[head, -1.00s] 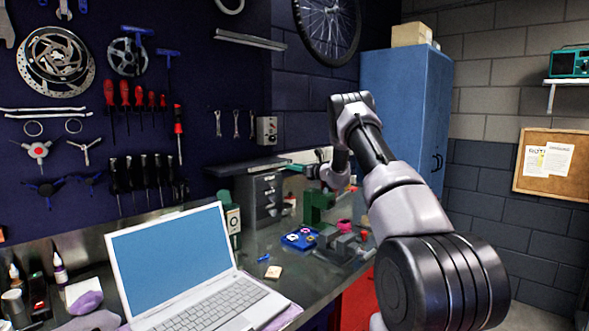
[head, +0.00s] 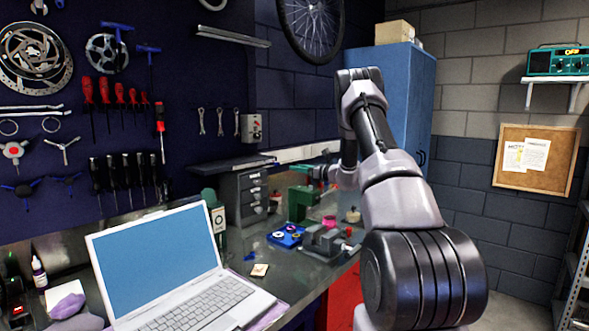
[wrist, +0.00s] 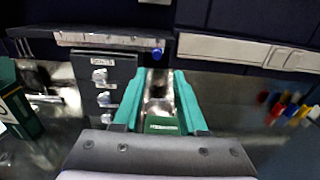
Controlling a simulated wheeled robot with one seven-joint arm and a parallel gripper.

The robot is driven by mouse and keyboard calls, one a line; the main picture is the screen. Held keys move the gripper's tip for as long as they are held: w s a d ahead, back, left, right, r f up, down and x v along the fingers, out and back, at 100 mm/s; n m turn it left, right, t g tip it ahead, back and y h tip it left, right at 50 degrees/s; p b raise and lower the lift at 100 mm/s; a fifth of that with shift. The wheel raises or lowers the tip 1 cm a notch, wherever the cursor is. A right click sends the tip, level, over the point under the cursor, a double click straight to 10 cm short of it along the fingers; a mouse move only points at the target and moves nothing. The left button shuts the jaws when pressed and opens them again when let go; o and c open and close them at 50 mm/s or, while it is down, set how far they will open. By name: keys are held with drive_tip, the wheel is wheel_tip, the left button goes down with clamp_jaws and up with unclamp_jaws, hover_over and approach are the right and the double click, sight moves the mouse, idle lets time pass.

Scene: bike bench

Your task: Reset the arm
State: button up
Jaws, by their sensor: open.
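My arm reaches forward over the right part of the bench in the head view. My gripper (wrist: 160,90) shows in the wrist view as two teal fingers, spread apart with nothing between them. In the head view its teal end (head: 312,171) is small and partly hidden by my arm, in front of the wall and near the grey drawer unit (head: 248,195). In the wrist view the drawer unit (wrist: 103,85) stands left of the fingers.
An open laptop (head: 160,255) stands on the bench in front. A blue tray (head: 287,236), a grey vise (head: 325,242) and a green block-like thing (head: 301,203) sit near my arm. A blue cabinet (head: 400,85) stands behind. Floor shows at lower right.

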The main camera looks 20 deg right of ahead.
idle(0.3)
drive_tip(key=s+a+r+n+g+y, duration=0.2)
drive_tip(key=s+a+r+n+g, duration=0.6)
drive_tip(key=s+a+r+n, duration=0.7)
drive_tip(key=s+a+r+n+h, duration=0.1)
drive_tip(key=s+n+h, duration=0.8)
drive_tip(key=s, duration=2.8)
drive_tip(key=shift+n, duration=1)
drive_tip(key=shift+s, duration=0.1)
